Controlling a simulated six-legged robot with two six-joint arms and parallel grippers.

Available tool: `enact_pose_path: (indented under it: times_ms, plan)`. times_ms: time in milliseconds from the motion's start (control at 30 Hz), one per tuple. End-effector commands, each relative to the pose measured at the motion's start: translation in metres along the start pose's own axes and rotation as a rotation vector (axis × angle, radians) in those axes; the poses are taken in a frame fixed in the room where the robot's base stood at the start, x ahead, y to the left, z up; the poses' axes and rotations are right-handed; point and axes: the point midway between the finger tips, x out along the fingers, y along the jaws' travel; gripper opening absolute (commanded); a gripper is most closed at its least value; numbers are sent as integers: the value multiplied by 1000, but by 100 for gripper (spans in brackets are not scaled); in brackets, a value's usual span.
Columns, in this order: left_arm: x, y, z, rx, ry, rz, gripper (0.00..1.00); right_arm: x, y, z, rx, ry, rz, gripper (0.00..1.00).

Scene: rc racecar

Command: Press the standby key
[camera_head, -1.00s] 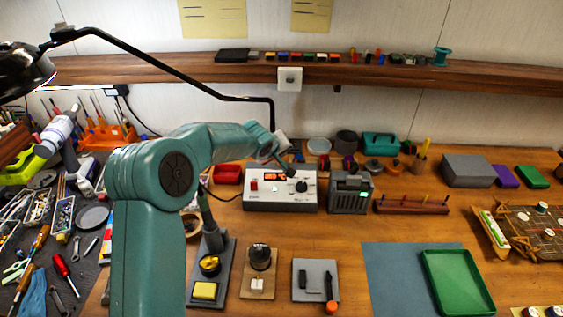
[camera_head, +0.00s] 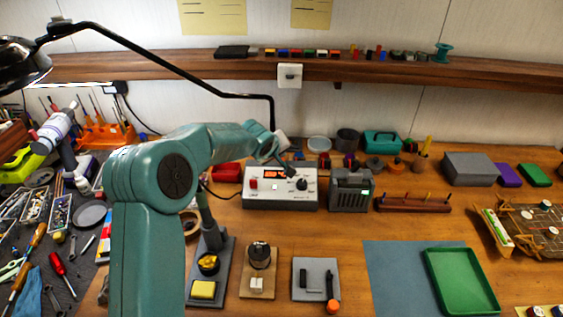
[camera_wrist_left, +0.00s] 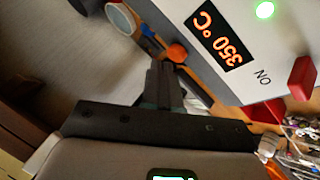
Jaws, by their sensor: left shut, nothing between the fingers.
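A white control station (camera_head: 258,200) stands on the bench in the head view. Its front has a red switch (camera_head: 253,184), a lit orange display (camera_head: 275,174), a small green lit spot (camera_head: 275,187) and a dark knob (camera_head: 302,184). In the wrist view the display (camera_wrist_left: 222,36) reads 350 °C, with the green light (camera_wrist_left: 265,10) and the red switch (camera_wrist_left: 303,77) marked ON. I cannot read which part is the standby key. My left gripper (camera_head: 293,173) is shut and empty, at the station's upper front near the knob; its fingers (camera_wrist_left: 163,85) show in the wrist view. Contact cannot be told.
A soldering stand (camera_head: 212,262) with a yellow sponge is in front at left. A lamp arm (camera_head: 160,72) crosses above. A green tray (camera_head: 483,301) lies on a blue mat (camera_head: 395,280).

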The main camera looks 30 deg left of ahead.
Motion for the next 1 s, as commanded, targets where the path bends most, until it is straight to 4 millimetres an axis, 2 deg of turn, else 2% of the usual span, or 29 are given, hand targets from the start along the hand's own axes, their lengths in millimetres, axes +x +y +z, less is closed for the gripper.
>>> enact_pose_path:
  times_ms: [1000]
  plan:
    - [4, -3, 3, 1, 0, 0, 0, 8, 3, 0, 0, 0, 0, 43]
